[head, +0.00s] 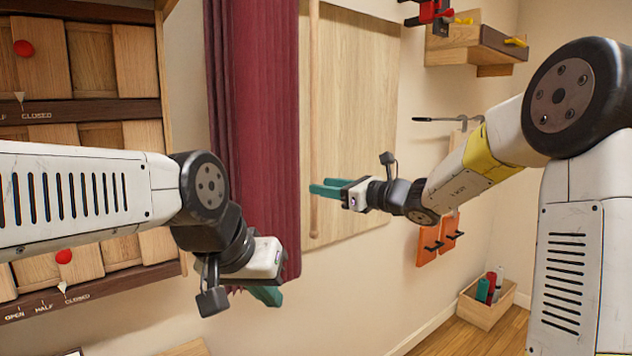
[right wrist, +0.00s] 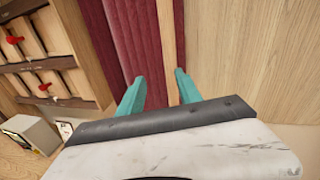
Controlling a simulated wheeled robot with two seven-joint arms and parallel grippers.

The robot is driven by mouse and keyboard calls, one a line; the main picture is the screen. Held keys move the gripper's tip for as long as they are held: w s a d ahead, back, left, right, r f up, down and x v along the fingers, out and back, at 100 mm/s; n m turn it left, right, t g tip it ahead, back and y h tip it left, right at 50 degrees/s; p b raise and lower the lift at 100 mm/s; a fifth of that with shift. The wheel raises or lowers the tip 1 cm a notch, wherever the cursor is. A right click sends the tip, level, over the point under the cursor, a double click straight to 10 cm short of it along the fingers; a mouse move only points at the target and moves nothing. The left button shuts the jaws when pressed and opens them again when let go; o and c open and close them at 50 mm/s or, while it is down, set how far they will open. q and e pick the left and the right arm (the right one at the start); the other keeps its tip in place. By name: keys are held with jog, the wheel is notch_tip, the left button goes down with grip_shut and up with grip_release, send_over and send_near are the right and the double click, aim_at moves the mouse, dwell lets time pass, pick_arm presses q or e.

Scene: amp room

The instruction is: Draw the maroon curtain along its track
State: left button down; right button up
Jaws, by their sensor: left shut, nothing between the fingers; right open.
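The maroon curtain (head: 256,110) hangs bunched in folds in front of a pale wooden wall panel, covering the panel's left side in the head view. A thin wooden rod (head: 315,120) hangs upright just right of the curtain. My right gripper (head: 325,188) is open, with its teal fingers at the rod. In the right wrist view the rod (right wrist: 168,50) runs between the open fingers (right wrist: 160,90), and the curtain (right wrist: 118,40) is to its left. My left gripper (head: 266,297) is shut and empty by the curtain's lower end. The track is out of view.
A wooden cabinet with sliding panels (head: 88,60) and red knobs stands at the left. The bare panel (head: 355,100) is right of the rod.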

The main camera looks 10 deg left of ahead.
jog(key=w+a+m+t, duration=0.1)
jog(key=w+a, duration=0.5)
jog(key=shift+a+m, duration=0.15)
jog(key=shift+m, duration=0.15)
jog(key=shift+w, duration=0.1)
grip_shut()
jog(key=shift+f, duration=0.1)
dwell(1.2)
